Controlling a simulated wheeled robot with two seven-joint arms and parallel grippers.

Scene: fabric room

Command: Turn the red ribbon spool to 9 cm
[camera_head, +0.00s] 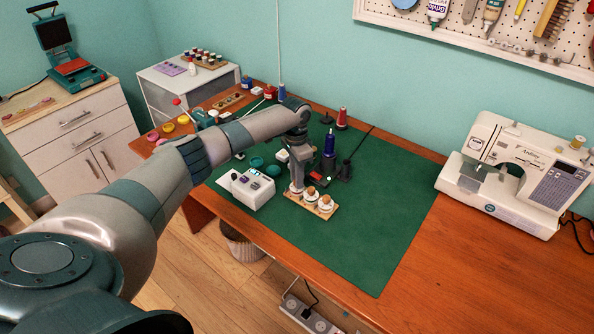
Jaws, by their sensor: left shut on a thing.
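My left gripper (297,185) points down at the left end of a small wooden stand (317,212) on the green mat. It is shut on a small piece there, mostly hidden by the fingers; I cannot tell its colour or whether it is a ribbon spool. Two round white pieces with wooden knobs (325,202) stand beside it on the stand. No ribbon or centimetre scale can be made out. A red cone-shaped spool (342,118) stands upright at the back of the mat, apart from the gripper. My right gripper is not in view.
A white box with dark round parts (247,188) is just left of the stand. A blue bottle (329,143) and dark posts are behind it. A sewing machine (515,175) stands at the right. The mat's front right (375,245) is clear.

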